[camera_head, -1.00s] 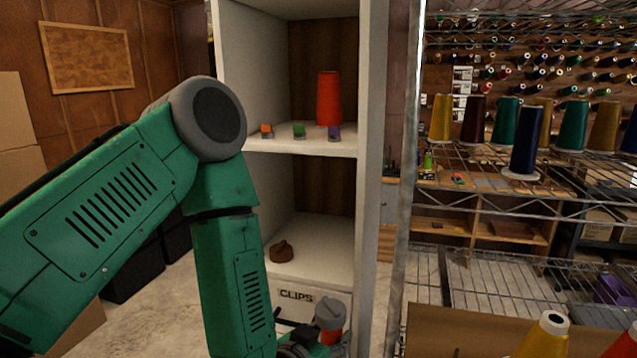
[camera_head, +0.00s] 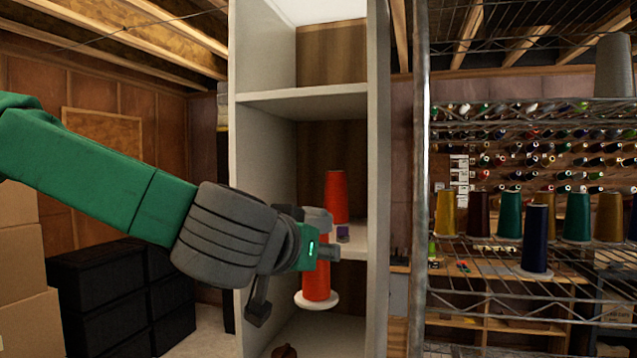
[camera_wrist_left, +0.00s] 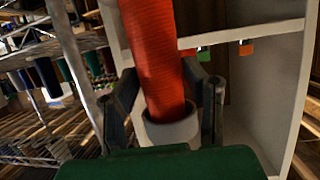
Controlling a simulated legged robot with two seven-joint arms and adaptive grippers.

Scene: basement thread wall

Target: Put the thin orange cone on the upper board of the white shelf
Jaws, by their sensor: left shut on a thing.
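My left gripper (camera_head: 312,245) is shut on an orange-red cone (camera_head: 316,283) with a white disc at its lower end. The cone is held roughly upright in front of the open white shelf (camera_head: 377,150). In the left wrist view the cone (camera_wrist_left: 153,60) stands between the two dark fingers, with a pale grey collar near the palm. The shelf has a bare high board (camera_head: 300,92) and a middle board (camera_head: 352,250). The held cone hangs in front of the middle board, its disc below that board's level. My right gripper is not in view.
A brown object (camera_head: 284,351) lies on the lower board. A wire rack (camera_head: 505,245) with several cones stands right. Black bins (camera_head: 100,290) stand left.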

